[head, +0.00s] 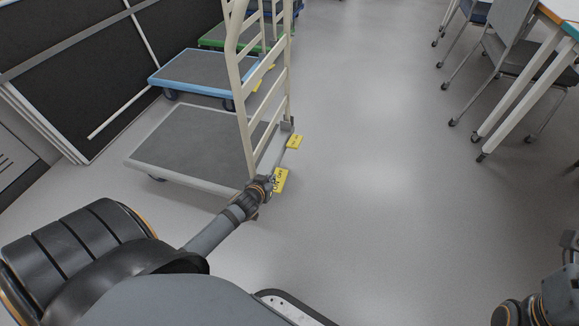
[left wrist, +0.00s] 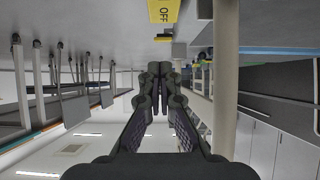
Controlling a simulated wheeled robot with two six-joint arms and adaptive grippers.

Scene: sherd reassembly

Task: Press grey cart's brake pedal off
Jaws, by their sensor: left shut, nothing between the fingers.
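The grey cart (head: 190,145) stands on the floor in the head view, with a grey deck and a cream rail handle (head: 241,95). Two yellow pedals stick out at its handle end: a near one (head: 281,181) and a farther one (head: 294,142). My left gripper (head: 270,182) is at the near pedal and covers part of its left side; I cannot tell whether they touch. In the left wrist view, which is upside down, a yellow pedal marked OFF (left wrist: 163,10) shows beyond the shut, empty fingers (left wrist: 153,72). My right gripper is out of view.
A blue cart (head: 200,72) and a green cart (head: 218,36) stand behind the grey one. Dark panels (head: 75,80) line the left. Chairs (head: 518,60) and a table (head: 560,22) are at the upper right. The floor (head: 390,190) right of the pedals is clear.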

